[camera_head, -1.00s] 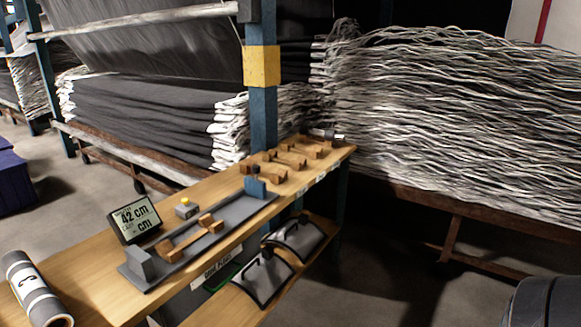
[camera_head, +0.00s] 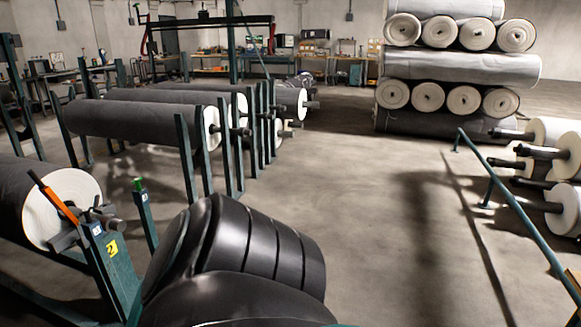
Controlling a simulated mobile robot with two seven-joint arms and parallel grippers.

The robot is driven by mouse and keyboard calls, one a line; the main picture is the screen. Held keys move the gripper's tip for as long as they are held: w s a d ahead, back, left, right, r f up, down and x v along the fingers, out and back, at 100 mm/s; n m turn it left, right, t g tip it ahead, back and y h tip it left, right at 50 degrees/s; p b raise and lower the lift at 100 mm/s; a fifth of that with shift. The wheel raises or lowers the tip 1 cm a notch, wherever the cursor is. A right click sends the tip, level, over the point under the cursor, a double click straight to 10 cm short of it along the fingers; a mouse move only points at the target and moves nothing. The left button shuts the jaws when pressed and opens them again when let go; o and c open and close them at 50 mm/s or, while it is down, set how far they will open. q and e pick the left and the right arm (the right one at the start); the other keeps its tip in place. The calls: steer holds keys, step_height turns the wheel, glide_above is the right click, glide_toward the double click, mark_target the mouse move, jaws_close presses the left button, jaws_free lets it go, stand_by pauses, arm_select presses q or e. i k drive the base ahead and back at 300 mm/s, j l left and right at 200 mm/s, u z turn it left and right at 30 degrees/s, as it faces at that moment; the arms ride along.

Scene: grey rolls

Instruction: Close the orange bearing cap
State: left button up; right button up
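The orange bearing cap (camera_head: 53,199) is a slim orange bar with a dark tip. It stands up at a slant, raised, at the left of the head view. It sits on top of a green stand (camera_head: 115,268) with a yellow label, beside the white end of a grey roll (camera_head: 62,208) whose shaft rests there. A black rounded part of my own arm fills the bottom centre, to the right of the stand and apart from the cap. Neither of my grippers is in view.
A green-tipped post (camera_head: 142,209) stands right of the labelled stand. More grey rolls on green stands (camera_head: 140,118) lie behind. Stacked rolls (camera_head: 455,68) are at the back right. A teal rail (camera_head: 515,205) and shafted rolls edge the right. The middle floor is clear.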

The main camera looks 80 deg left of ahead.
mark_target(46, 191)
steer(key=u, duration=4.05)
steer(key=i+l, duration=0.4)
steer(key=l, duration=0.2)
steer(key=i+l, duration=0.4)
steer(key=l, duration=0.15)
